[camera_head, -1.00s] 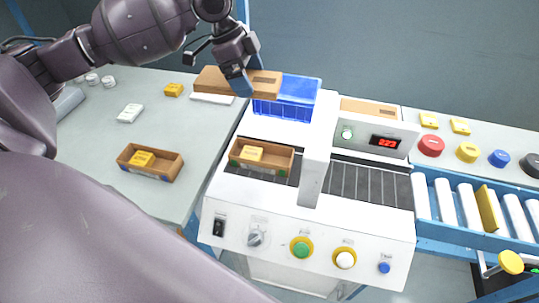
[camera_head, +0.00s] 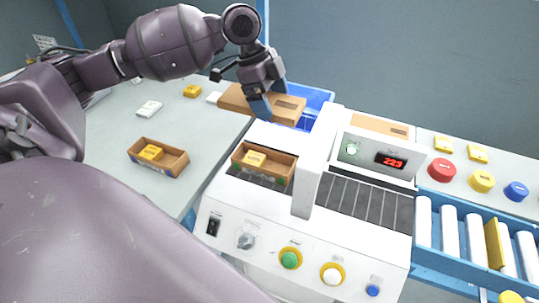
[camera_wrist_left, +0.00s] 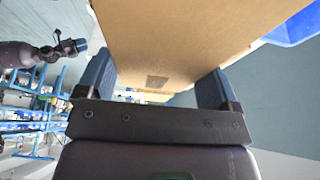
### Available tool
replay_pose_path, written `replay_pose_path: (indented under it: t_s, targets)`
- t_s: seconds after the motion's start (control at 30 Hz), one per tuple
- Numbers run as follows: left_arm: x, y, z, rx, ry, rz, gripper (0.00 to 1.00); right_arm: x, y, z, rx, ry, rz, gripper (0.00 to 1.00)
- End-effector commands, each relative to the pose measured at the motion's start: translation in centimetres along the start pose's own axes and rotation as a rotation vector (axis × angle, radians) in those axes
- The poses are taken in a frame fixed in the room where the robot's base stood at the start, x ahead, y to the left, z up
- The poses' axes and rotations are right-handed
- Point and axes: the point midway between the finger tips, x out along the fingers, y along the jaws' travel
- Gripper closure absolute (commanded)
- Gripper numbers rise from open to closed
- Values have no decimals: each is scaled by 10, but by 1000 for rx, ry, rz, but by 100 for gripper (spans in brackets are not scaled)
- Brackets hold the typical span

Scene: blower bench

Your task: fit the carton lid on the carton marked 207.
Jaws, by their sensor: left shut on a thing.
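My left gripper (camera_head: 268,98) is shut on a flat brown carton lid (camera_head: 290,107), held in the air at the back left of the white machine, in front of the blue bin. The lid fills the upper middle of the left wrist view (camera_wrist_left: 165,40), between both fingers. An open carton (camera_head: 282,176) with a yellow block inside sits on the machine's belt, below and nearer than the lid. Another open carton (camera_head: 172,170) with a yellow block stands on the grey table at left. I cannot read a number on either. My right gripper (camera_wrist_left: 78,46) shows small in the wrist view.
The machine's white upright (camera_head: 310,180) stands just right of the belt carton. A blue bin (camera_head: 318,97) is behind the lid. A brown flat piece (camera_head: 380,125) lies behind the red display (camera_head: 391,161). A roller conveyor (camera_head: 450,232) is at right.

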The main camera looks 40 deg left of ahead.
Motion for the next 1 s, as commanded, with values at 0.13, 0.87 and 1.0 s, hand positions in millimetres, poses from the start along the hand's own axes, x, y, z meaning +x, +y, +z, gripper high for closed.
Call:
replay_pose_path:
  t_s: [0.13, 0.87, 1.0]
  targets:
    - [35, 1, 14, -5, -1, 7, 36, 4, -3, 5, 5, -8, -2, 57]
    - [122, 0, 50, -3, 0, 3, 36, 10, -3, 6, -7, -1, -7, 57]
    - [144, 1, 60, -5, -1, 5, 36, 12, -3, 12, -11, -10, -9, 57]
